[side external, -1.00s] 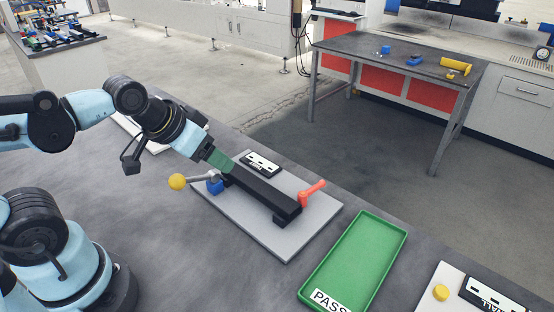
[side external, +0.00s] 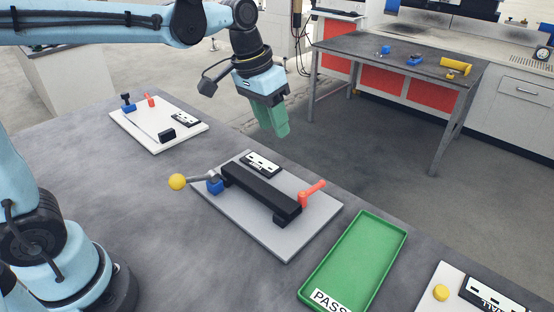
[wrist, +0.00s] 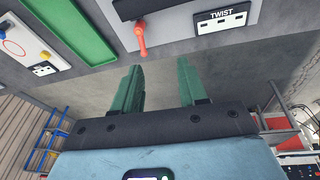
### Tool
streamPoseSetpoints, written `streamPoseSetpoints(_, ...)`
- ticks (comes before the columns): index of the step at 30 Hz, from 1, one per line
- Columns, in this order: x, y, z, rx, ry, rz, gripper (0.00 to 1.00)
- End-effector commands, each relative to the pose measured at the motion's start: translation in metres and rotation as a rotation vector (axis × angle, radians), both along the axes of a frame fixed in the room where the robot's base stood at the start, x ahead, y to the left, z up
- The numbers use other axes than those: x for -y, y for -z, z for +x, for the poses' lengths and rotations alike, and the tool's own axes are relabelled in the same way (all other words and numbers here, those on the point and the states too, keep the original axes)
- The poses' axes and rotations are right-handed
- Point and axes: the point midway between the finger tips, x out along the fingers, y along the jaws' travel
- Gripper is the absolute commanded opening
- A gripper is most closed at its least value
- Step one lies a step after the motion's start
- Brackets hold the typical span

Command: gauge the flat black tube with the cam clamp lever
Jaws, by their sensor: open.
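The flat black tube (side external: 258,190) lies along the grey board in the middle of the bench. At its left end is a blue block (side external: 214,185) with a grey lever ending in a yellow ball (side external: 177,182). At its right end stands an orange-red lever (side external: 313,192), which also shows in the wrist view (wrist: 142,38). I cannot tell which of the two is the cam clamp lever. My gripper (side external: 274,122) is raised beyond the board's far edge, clear of the tube. Its green fingers are apart and empty in the wrist view (wrist: 158,88).
A label reading TWIST (wrist: 222,18) is on the board. A green PASS tray (side external: 306,283) lies to the right, then a white board with a yellow button (side external: 440,292). Another white board (side external: 152,139) is at the back left. Bare bench lies in front.

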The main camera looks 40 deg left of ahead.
Motion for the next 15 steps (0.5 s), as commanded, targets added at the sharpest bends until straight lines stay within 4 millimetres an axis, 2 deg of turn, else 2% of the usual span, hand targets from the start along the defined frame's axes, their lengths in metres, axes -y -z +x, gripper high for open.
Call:
streamPoseSetpoints(1, 0.006, 0.001, 0.012, -0.029, 0.016, -0.006, 0.42)
streamPoseSetpoints(7, 0.028, 0.014, 0.046, -0.147, 0.074, -0.029, 0.42)
streamPoseSetpoints(15, 0.045, 0.031, 0.067, -0.244, 0.124, -0.046, 0.42)
